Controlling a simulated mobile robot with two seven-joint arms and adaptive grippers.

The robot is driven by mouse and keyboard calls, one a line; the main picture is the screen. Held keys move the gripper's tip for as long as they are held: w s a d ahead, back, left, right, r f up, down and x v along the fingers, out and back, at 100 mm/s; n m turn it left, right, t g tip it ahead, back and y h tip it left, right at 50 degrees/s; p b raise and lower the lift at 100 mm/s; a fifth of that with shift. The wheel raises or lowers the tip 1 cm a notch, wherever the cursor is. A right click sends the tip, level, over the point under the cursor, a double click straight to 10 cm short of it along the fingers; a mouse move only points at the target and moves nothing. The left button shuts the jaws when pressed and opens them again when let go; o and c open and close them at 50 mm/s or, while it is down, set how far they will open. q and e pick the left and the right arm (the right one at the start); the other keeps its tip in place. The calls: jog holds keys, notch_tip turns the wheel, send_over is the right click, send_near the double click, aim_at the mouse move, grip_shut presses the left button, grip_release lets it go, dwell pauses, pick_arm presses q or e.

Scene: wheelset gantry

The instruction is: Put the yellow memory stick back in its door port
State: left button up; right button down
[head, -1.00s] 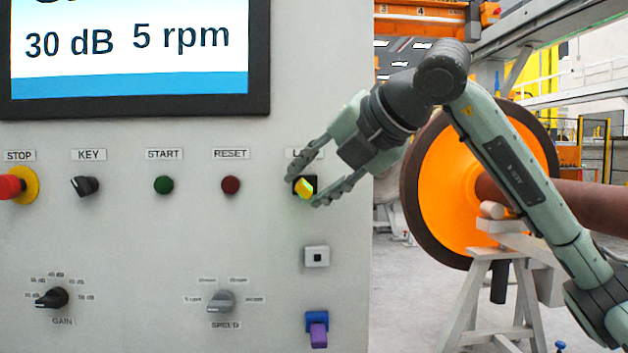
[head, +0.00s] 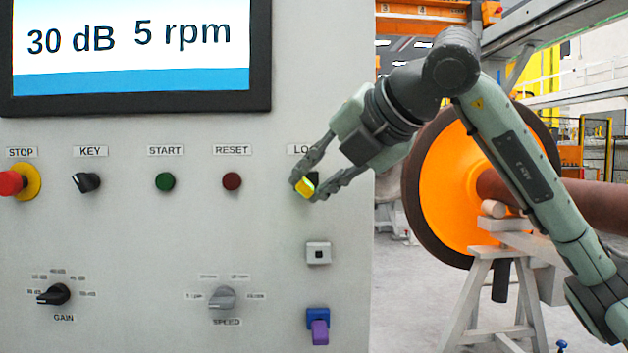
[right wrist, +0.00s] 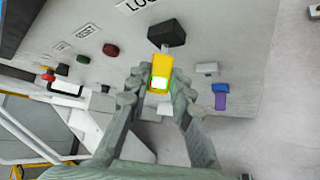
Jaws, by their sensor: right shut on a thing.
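The yellow memory stick (head: 305,187) is between the fingertips of my right gripper (head: 313,186), which is shut on it. In the right wrist view, the gripper (right wrist: 158,88) holds the yellow stick (right wrist: 161,65) by its sides. The stick's metal plug (right wrist: 165,47) shows between its yellow body and a black port (right wrist: 168,32) on the panel; I cannot tell whether the plug tip is still inside. The black port lies below a label starting "LO", partly covered by the fingers in the head view. My left gripper is not in view.
A white port (head: 318,253) with a dark centre sits below. A purple stick (head: 320,332) is in a blue port (head: 317,315) lower down. Knobs and buttons, including the red stop button (head: 11,183), line the panel. An orange wheel (head: 447,190) stands behind my right arm.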

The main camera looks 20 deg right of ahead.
jog(key=shift+s+a+f+b, duration=0.15)
jog(key=shift+s+a, duration=0.1)
jog(key=shift+s, duration=0.4)
jog(key=shift+s+a+r+b, duration=0.1)
jog(key=shift+s+a+b, duration=0.1)
jog(key=shift+s, duration=0.4)
jog(key=shift+a+f, duration=0.1)
